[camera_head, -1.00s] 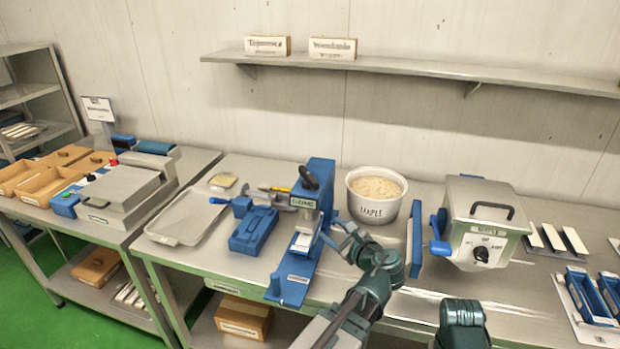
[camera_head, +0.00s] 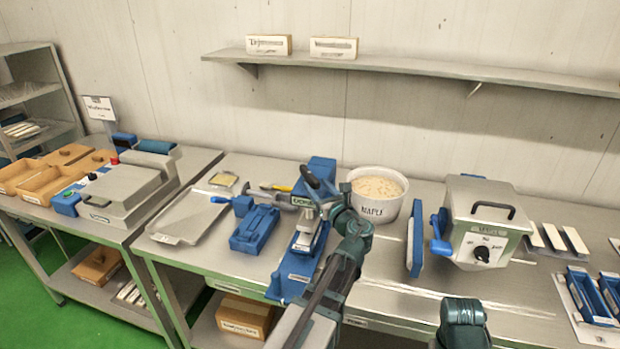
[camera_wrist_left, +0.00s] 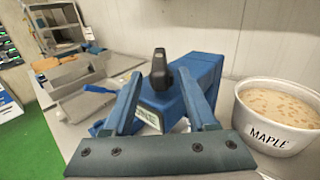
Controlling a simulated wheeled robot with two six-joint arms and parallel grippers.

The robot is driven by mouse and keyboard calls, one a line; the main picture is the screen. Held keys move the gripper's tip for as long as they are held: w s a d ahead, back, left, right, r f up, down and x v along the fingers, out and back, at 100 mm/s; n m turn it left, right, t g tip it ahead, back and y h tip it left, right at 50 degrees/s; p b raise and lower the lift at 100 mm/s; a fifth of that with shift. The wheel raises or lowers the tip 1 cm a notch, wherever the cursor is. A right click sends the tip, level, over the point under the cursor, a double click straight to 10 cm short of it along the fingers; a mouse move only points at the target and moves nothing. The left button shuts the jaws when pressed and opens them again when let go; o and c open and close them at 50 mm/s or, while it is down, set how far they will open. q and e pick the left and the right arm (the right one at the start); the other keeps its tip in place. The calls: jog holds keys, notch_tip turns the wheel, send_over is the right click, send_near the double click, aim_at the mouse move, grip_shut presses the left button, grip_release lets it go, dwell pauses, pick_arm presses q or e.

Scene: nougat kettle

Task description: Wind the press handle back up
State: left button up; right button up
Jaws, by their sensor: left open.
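The press (camera_head: 318,170) is a blue upright machine on the middle bench, with a blue foot reaching to the front. Its handle (camera_head: 310,177) ends in a black knob near the top of the body. In the left wrist view, the black handle knob (camera_wrist_left: 160,68) stands up in front of the blue press body (camera_wrist_left: 204,72). My left gripper (camera_wrist_left: 161,88) is open, with one finger on each side of the knob in that picture. I cannot tell whether they touch it. In the head view my left gripper (camera_head: 326,193) is beside the handle, partly covering the press.
A white maple bucket (camera_head: 377,211) stands close right of the press. A blue block (camera_head: 254,231) and a metal tray (camera_head: 186,222) lie to its left. A grey machine with a dial (camera_head: 484,222) stands farther right. A wall shelf (camera_head: 400,67) runs above.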

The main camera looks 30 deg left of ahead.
aim_at(310, 177)
pick_arm(q)
jog(key=shift+x, duration=2.8)
grip_shut()
